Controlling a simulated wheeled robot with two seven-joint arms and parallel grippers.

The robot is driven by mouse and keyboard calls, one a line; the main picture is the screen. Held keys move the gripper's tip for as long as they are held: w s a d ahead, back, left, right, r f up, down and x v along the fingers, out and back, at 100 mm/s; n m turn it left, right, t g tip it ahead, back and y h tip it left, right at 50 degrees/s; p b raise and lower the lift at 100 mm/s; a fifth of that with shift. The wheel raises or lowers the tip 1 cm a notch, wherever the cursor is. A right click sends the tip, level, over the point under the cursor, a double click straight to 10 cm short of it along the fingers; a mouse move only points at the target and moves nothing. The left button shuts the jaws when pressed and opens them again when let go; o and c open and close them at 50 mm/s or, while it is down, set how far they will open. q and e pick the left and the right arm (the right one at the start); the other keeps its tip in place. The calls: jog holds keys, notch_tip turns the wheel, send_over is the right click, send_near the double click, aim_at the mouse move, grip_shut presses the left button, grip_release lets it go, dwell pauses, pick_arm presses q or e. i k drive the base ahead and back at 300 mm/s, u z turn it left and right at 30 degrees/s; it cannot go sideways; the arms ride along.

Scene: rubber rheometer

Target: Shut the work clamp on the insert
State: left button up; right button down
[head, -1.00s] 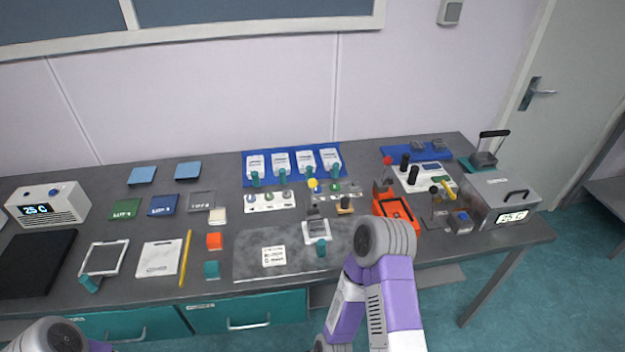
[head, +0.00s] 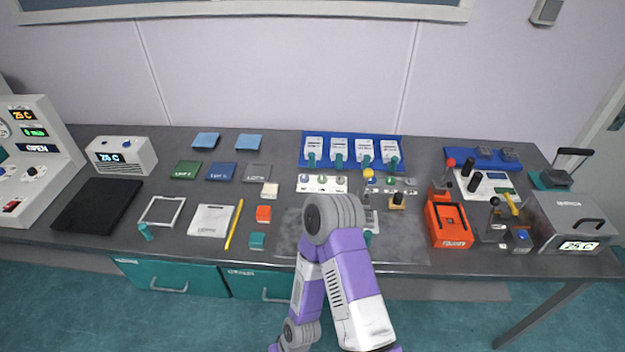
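A lever with a yellow ball knob (head: 369,174) stands upright on the bench, right of centre; it looks like the work clamp, but I cannot be sure. In front of it is a small grey and white plate-like piece (head: 372,222) with a teal tab (head: 368,238), possibly the insert. My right arm covers its left side, so I cannot tell whether the clamp touches it. My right arm's grey joint and purple links rise over the front middle of the bench, but its gripper does not show. My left gripper is out of view.
A blue mat (head: 351,165) with several white packs lies behind. A white frame (head: 162,212) and a yellow stick (head: 234,224) lie left.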

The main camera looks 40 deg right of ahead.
aim_at(368, 173)
jog(key=u, duration=0.9)
jog(key=k, duration=0.7)
jog(key=z, duration=1.05)
